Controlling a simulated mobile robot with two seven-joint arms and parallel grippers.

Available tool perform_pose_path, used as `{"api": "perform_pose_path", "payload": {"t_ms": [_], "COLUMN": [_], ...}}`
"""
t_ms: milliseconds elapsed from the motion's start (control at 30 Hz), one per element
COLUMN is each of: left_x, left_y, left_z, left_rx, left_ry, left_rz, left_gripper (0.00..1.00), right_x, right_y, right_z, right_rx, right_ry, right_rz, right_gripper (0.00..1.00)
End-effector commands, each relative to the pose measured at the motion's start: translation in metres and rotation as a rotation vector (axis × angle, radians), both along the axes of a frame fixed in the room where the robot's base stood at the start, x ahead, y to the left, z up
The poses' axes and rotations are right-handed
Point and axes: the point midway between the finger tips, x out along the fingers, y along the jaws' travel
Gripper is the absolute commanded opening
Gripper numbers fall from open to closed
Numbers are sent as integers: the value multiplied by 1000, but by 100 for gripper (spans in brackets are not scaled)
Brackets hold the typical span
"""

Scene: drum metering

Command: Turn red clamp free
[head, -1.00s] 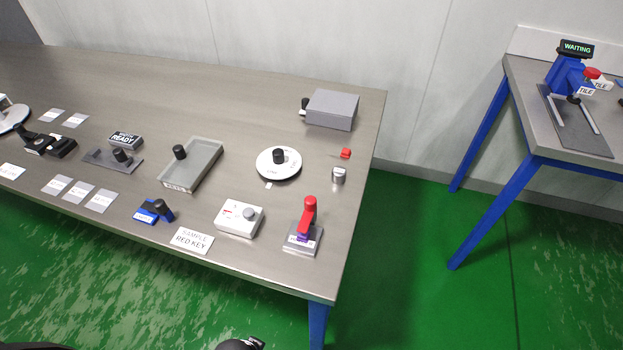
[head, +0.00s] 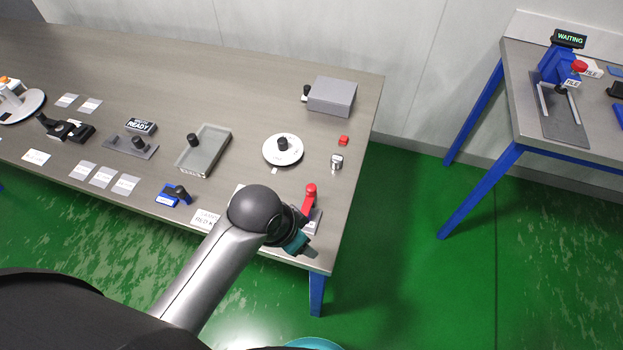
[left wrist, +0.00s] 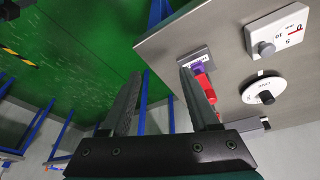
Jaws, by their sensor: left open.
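The red clamp (head: 310,192) has a red upright handle on a small grey base near the front right corner of the table. In the left wrist view the clamp (left wrist: 206,86) shows with a purple part and a white label, beside and partly behind the right-hand finger. My left gripper (head: 299,218) is close to the clamp at its near left side in the head view. In the left wrist view my left gripper (left wrist: 161,74) is open, with nothing seen between its fingers. The clamp's lower part is partly hidden by my arm in the head view. My right gripper is not in view.
A white box with a grey knob (left wrist: 266,48) and a white dial (head: 283,150) are close by. A metal cylinder (head: 336,161), a small red block (head: 343,140) and a grey box (head: 332,96) stand behind the clamp. The table's right edge is near.

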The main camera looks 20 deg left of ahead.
Motion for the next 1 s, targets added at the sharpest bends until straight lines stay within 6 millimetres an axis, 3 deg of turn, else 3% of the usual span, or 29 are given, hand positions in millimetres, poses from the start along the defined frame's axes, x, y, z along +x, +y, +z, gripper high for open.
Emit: {"api": "perform_pose_path", "payload": {"t_ms": [200, 333, 700, 867, 1000], "left_x": [45, 73, 143, 157, 160], "left_y": [-24, -29, 5, 18, 23], "left_z": [14, 27, 80, 97, 98], "left_rx": [25, 68, 229, 262, 271], "left_ry": [6, 27, 124, 152, 163], "left_rz": [-263, -435, -756, -803, -815], "left_gripper": [62, 62, 62, 62, 62], "right_x": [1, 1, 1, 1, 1], "right_y": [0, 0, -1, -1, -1], "right_z": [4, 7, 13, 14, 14], "right_rx": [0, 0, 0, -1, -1], "right_ry": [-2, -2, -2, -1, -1], "right_rz": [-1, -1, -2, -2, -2], "right_gripper": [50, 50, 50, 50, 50]}}
